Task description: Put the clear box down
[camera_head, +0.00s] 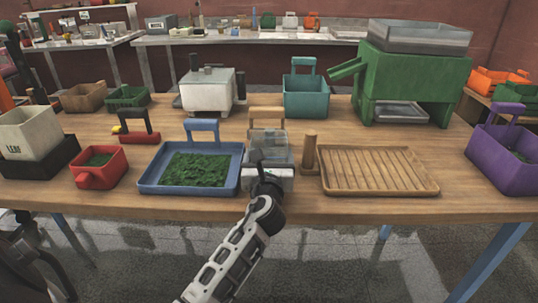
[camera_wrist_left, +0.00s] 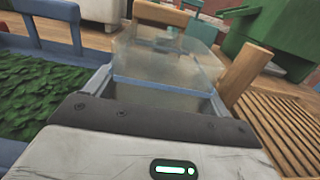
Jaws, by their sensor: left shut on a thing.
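The clear box (camera_head: 269,142) is in the middle of the table, between the blue tray of green leaves (camera_head: 146,186) and the slatted wooden tray (camera_head: 378,170). My left gripper (camera_head: 268,166) comes in from the front and is shut on the near side of the clear box. In the left wrist view the clear box (camera_wrist_left: 165,58) fills the space just ahead of the gripper. I cannot tell whether its underside touches the table. The gripper body hides its near lower part. My right gripper is not in view.
A wooden post (camera_head: 310,153) stands close to the right of the box. A tan-handled item (camera_head: 266,113) is just behind it. A teal bin (camera_head: 306,96), a white machine (camera_head: 208,92) and a green machine (camera_head: 418,85) stand farther back. A purple bin (camera_head: 503,160) is at right.

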